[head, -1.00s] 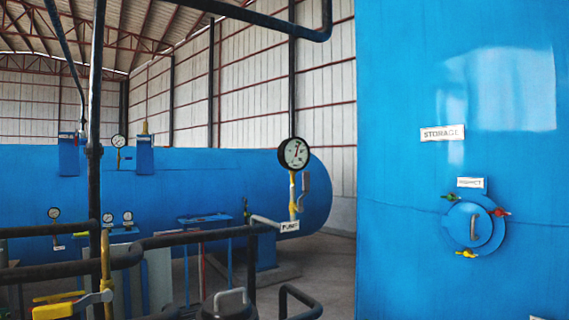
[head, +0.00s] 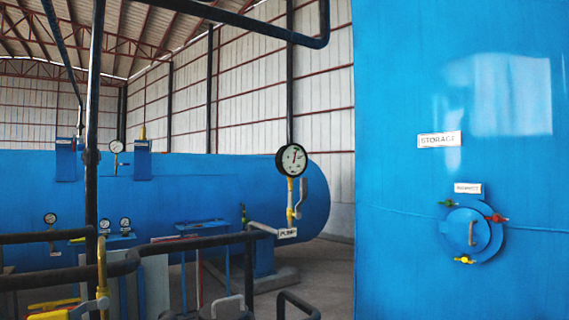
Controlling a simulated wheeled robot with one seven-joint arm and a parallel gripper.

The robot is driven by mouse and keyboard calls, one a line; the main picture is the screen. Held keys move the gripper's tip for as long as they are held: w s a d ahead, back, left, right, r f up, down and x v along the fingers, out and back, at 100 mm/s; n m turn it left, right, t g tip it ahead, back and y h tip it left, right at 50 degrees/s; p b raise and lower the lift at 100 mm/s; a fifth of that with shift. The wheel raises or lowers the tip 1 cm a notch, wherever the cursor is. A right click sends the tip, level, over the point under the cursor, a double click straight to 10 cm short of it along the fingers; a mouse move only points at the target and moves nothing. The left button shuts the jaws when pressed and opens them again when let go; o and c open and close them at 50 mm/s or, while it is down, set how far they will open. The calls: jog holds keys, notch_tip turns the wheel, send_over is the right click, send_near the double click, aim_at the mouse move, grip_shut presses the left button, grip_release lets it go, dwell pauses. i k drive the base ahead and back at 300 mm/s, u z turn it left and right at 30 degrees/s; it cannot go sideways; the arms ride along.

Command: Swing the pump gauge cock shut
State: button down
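The pump gauge (head: 292,160) is a round white dial with a black rim and a red needle, right of centre in the head view. It stands on a short yellow stem (head: 290,195) above a white label reading PUMP (head: 287,233). The pump gauge cock shows as a grey lever (head: 302,193) just right of the stem, standing roughly upright, alongside the stem. A grey pipe leads in from the left at the label. My gripper is not in the head view.
A large blue storage tank (head: 400,260) with a round hatch (head: 471,232) fills the right side. A long blue vessel (head: 180,190) lies behind the gauge. Dark pipes (head: 190,243) cross the lower left, with another lever on yellow piping (head: 90,305). Bare floor (head: 335,265) shows between gauge and tank.

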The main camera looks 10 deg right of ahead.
aim_at(303, 180)
jog(key=k, duration=1.3)
jog(key=z, duration=0.55)
jog(key=i, duration=0.7)
jog(key=z, duration=0.5)
jog(key=i, duration=0.7)
jog(key=u, duration=0.7)
jog(key=i, duration=0.6)
jog(key=u, duration=0.45)
